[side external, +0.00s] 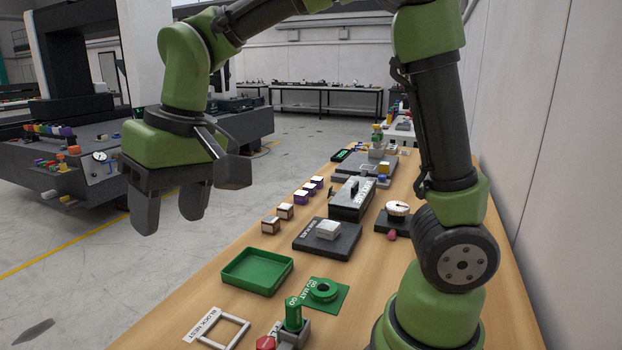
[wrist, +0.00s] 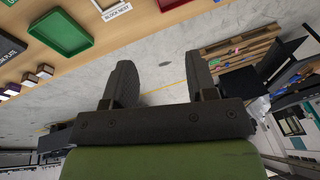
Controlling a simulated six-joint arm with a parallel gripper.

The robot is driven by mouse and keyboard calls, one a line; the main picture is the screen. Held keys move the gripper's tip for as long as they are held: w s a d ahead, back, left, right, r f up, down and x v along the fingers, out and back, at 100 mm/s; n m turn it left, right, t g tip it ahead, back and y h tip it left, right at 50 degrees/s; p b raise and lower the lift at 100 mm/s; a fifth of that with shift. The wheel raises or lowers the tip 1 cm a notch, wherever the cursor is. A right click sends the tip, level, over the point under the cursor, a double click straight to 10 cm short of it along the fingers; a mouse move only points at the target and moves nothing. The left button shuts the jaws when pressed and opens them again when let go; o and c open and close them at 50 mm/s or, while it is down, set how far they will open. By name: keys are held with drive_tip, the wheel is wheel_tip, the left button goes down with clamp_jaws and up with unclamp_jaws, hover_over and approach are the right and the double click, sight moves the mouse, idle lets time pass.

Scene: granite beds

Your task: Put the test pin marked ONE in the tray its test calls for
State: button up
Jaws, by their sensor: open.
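My gripper (side external: 168,212) is open and empty, hanging over the floor left of the bench; its two fingers also show in the wrist view (wrist: 160,72). A green tray (side external: 258,286) lies on the bench, and it shows in the wrist view (wrist: 62,38). A red-edged tray (wrist: 170,4) is cut off at the top of the wrist view. A green upright piece marked GO (side external: 293,314) stands in a grey block with a red hexagonal end (side external: 265,342). I cannot read ONE on any piece, so I cannot tell which is the test pin.
A green mat with a ring (side external: 323,291) and a white square frame (side external: 217,329) lie near the front. A dark plate with a pale block (side external: 328,229), a dial gauge (side external: 397,210) and several small cubes (side external: 285,210) stand farther back. A wall borders the bench's right.

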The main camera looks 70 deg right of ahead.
drive_tip(key=s+d+r+m+t, duration=0.1)
drive_tip(key=s+d+t, duration=0.1)
drive_tip(key=s, duration=0.5)
drive_tip(key=s+d+r+m+t, duration=0.1)
drive_tip(key=s+d+r+t, duration=0.1)
drive_tip(key=s+d, duration=0.2)
drive_tip(key=shift+s+d+t, duration=0.15)
drive_tip(key=shift+s+t, duration=0.15)
drive_tip(key=shift+s, duration=1.55)
drive_tip(key=shift+r, duration=0.1)
